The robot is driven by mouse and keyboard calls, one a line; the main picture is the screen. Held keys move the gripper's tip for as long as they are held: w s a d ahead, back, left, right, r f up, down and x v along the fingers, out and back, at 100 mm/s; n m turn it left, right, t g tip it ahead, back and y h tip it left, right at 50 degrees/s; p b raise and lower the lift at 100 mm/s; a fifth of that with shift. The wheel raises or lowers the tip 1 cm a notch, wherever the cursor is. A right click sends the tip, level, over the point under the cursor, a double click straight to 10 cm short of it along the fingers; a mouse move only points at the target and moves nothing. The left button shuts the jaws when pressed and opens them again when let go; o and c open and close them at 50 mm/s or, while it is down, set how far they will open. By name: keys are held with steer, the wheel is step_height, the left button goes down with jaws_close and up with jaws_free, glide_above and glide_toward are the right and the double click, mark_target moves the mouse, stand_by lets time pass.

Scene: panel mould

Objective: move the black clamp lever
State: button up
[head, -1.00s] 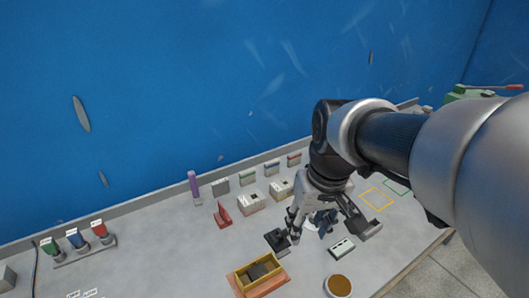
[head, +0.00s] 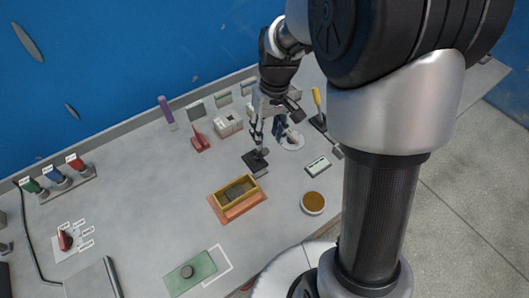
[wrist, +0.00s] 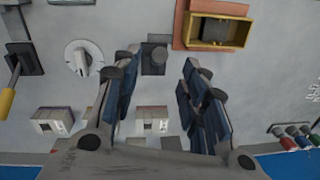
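A black piece that looks like the clamp lever (head: 255,161) sits on the grey bench, a dark square base with an upright dark part. In the wrist view it shows as a black block with a rounded top (wrist: 154,58), between my fingertips. My gripper (head: 264,138) points down just above and around it. The fingers are spread, with a gap on both sides of the black piece in the wrist view. Contact cannot be seen, and the gripper partly covers the piece in the head view.
A yellow box on an orange plate (head: 231,212) lies close in front. A white dial (wrist: 80,57) and a yellow-handled lever (head: 317,104) stand beside the gripper. A red lever (head: 199,141) and a white block (head: 228,124) are behind. A brown-filled round dish (head: 313,203) is at front right.

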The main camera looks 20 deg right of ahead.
mark_target(266, 148)
steer(key=f, duration=0.2)
steer(key=f+b, duration=0.1)
steer(key=f, duration=0.2)
steer(key=f+b, duration=0.1)
steer(key=f, duration=0.2)
steer(key=shift+a, duration=0.35)
jaws_close()
